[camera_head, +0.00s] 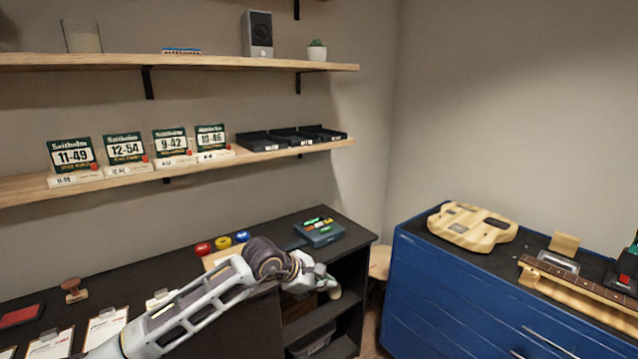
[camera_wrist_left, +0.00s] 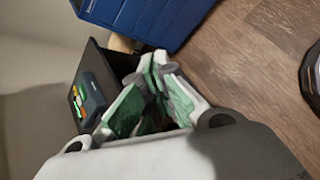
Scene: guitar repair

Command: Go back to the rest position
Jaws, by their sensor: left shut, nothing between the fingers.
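My left arm comes in from the lower left in the head view, reaching over the black bench (camera_head: 150,272). My left gripper (camera_head: 331,287) is at the bench's right end, in front of the open shelves. It is shut and holds nothing. In the left wrist view my left gripper (camera_wrist_left: 158,72) shows its green finger pads close together, with wood floor (camera_wrist_left: 250,75) beyond. My right gripper is in neither view.
A blue cabinet (camera_head: 450,290) on the right carries a wooden guitar body (camera_head: 472,226) and a neck (camera_head: 580,290). Wall shelves (camera_head: 200,62) hang above. A narrow gap separates bench and cabinet.

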